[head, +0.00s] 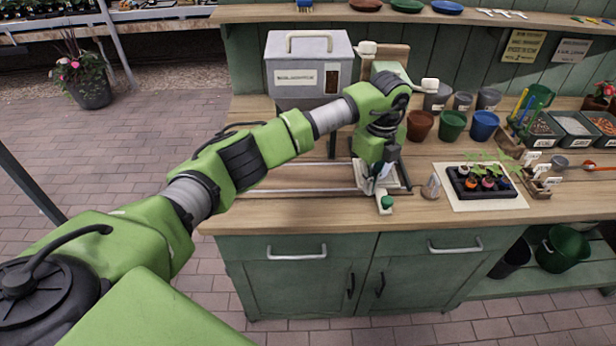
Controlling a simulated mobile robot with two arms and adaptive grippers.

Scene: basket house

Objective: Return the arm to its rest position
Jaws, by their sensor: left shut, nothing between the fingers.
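My left arm, green with grey and black joints, reaches in from the lower left across the front of the wooden workbench (290,208). It stretches out over the bench top. My left gripper (380,182) hangs from its end, pointing down over a small metal-and-white fixture (402,189) on the bench. Its fingers are small and partly hidden; it is shut and empty. A small green-topped piece (386,203) shows just below the fingertips. I cannot tell whether they touch. My right gripper is not in view.
A grey labelled box (308,75) stands behind the arm. Red, green and blue pots (452,125) stand right of the gripper, near a black seedling tray (486,187) on a white board. A shelf (480,16) runs above. The bench's left front is mostly clear.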

